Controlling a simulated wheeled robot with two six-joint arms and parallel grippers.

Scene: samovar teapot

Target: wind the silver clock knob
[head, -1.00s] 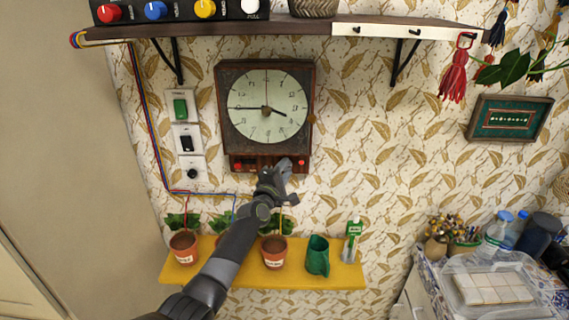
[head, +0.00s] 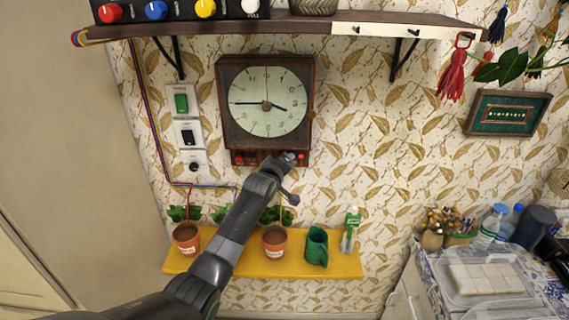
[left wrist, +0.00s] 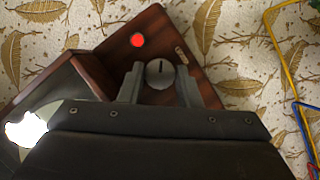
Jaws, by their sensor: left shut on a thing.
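The wall clock (head: 267,101) has a dark wooden case, a pale round dial and a lower wooden panel that also shows in the left wrist view (left wrist: 196,62). The silver knob (left wrist: 159,74) is round with a dark line on its face and sits on that panel near a red button (left wrist: 137,40). My left gripper (head: 287,161) is at the right part of the clock's lower panel. In the left wrist view my left gripper's fingers (left wrist: 160,82) are on either side of the knob, shut on it. In the head view my gripper mostly hides the knob. My right gripper is not in view.
A shelf (head: 300,27) with a control box hangs above the clock. Wall switches (head: 187,134) are at its left.

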